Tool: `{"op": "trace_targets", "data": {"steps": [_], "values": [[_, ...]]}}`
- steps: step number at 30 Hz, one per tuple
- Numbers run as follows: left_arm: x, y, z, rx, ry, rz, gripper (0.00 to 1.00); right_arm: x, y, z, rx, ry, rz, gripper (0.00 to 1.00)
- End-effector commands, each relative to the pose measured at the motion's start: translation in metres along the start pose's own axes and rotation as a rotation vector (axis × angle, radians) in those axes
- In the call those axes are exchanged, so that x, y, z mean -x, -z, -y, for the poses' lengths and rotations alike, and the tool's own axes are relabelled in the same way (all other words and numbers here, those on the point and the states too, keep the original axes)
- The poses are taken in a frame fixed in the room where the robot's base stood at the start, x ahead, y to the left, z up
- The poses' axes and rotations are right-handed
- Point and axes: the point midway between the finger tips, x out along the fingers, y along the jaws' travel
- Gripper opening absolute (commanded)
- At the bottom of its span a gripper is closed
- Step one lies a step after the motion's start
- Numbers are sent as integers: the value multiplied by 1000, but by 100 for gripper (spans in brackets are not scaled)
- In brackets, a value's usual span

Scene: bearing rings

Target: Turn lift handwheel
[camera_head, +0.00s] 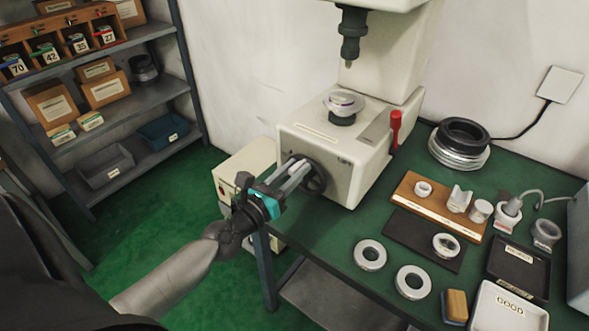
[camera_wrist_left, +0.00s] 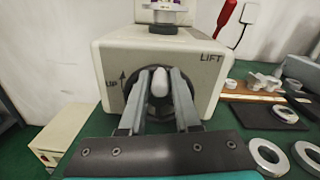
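The black lift handwheel (camera_head: 319,184) is on the front of the cream machine base. In the left wrist view the wheel (camera_wrist_left: 158,112) sits between an UP arrow and the word LIFT. A pale rounded handle (camera_wrist_left: 160,83) stands out from it toward me. My left gripper (camera_head: 301,168) reaches the wheel from the front left. In the left wrist view its two fingers (camera_wrist_left: 160,76) stand on either side of the handle, with narrow gaps showing, so it looks open around it. Whether either fingertip touches the wheel I cannot tell. My right gripper is not in view.
A ring part sits on the machine's small stage (camera_head: 343,105) below the spindle (camera_head: 351,35). A red lever (camera_head: 396,125) is on the machine's right side. Rings, a wooden block (camera_head: 413,203) and trays fill the green bench's right part. A shelf (camera_head: 150,88) stands at left.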

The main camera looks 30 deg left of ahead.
Motion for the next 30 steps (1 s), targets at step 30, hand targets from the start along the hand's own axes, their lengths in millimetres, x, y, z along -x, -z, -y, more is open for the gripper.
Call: {"op": "trace_targets", "data": {"steps": [30], "values": [[0,1,7,-132,0,5,0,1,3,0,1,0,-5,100]]}}
